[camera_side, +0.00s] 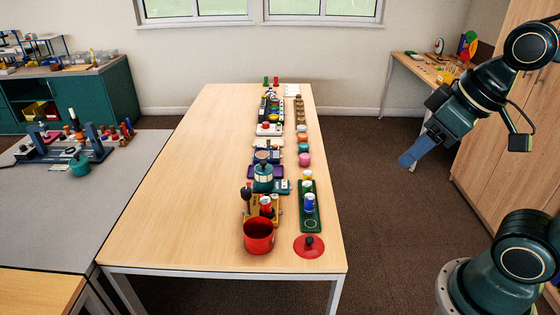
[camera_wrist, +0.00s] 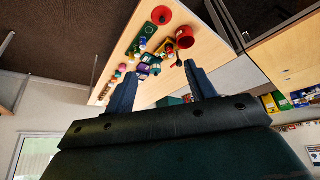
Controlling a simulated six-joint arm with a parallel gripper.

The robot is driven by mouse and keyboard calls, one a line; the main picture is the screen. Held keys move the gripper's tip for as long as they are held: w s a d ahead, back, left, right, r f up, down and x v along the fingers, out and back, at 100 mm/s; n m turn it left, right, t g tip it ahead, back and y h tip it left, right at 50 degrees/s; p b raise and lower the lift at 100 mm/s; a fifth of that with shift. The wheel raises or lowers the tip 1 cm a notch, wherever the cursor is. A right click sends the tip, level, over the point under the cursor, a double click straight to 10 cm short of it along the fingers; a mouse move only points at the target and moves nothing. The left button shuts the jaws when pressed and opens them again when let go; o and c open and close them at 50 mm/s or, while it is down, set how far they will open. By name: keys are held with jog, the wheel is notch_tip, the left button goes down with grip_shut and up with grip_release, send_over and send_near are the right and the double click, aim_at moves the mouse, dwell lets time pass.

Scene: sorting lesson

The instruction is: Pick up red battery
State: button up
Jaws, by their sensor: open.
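A small red cylinder with a pale top (camera_side: 266,203), which looks like the red battery, stands upright at the yellow holder (camera_side: 249,213) on the long wooden table, just behind a red pot (camera_side: 258,237). I cannot make it out clearly in the wrist view. My gripper (camera_side: 410,157) is in the air to the right of the table, well apart from everything on it. In the wrist view its two fingers (camera_wrist: 161,76) are spread with nothing between them, and the table's objects lie beyond them.
A green tray (camera_side: 314,226) holding a yellow and a blue-and-white cylinder lies right of the red cylinder. A red lid (camera_side: 309,246) lies near the front edge. Several objects line the table (camera_side: 190,190) toward the back. Its left side is bare.

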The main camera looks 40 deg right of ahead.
jog(key=w+n, duration=0.3)
jog(key=w, duration=0.7)
jog(key=n+g+y, duration=0.2)
jog(key=n+y, duration=0.2)
jog(key=n, duration=0.4)
send_over(268, 199)
jog(key=s+d, duration=0.3)
jog(key=d, duration=0.1)
notch_tip(268, 199, down, 22)
jog(key=shift+a+r, duration=0.15)
jog(key=shift+s+x, duration=0.2)
jog(key=shift+x, duration=4.05)
jog(key=shift+f, duration=0.25)
jog(key=shift+x, duration=2.45)
